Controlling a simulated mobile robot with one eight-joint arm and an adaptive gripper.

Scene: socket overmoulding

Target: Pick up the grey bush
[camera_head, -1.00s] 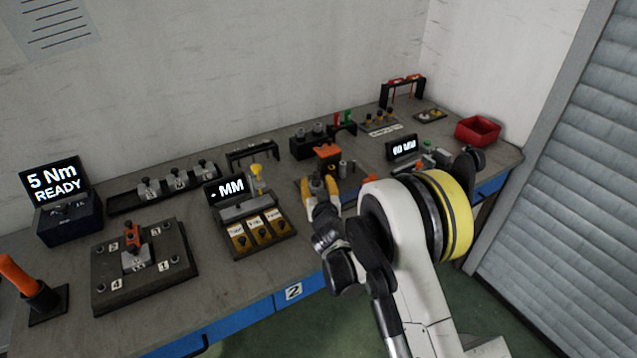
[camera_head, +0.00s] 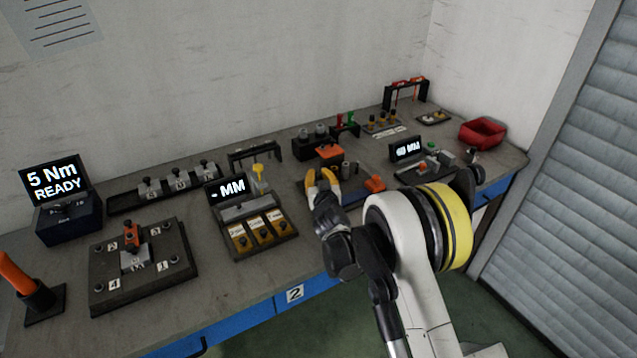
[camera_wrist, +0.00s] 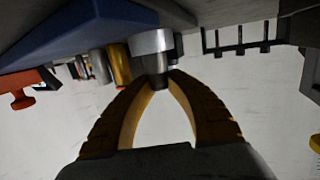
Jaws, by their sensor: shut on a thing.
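My gripper (camera_head: 322,174) has yellow fingers and is over the middle of the bench, near its front. In the wrist view the fingertips (camera_wrist: 158,78) are shut on the grey bush (camera_wrist: 153,42), a short metal cylinder with a wide light collar and a narrower, darker part. The fingers are around the narrower part. In the head view the fingers hide the held bush. Whether it still touches the surface behind it I cannot tell.
Close beside the held bush stand a brass cylinder (camera_wrist: 119,66) and a grey cylinder (camera_wrist: 98,64). An orange-topped block (camera_head: 328,151) stands behind my gripper. A tray with labelled yellow compartments (camera_head: 262,232) is at left. A red bin (camera_head: 482,132) is far right.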

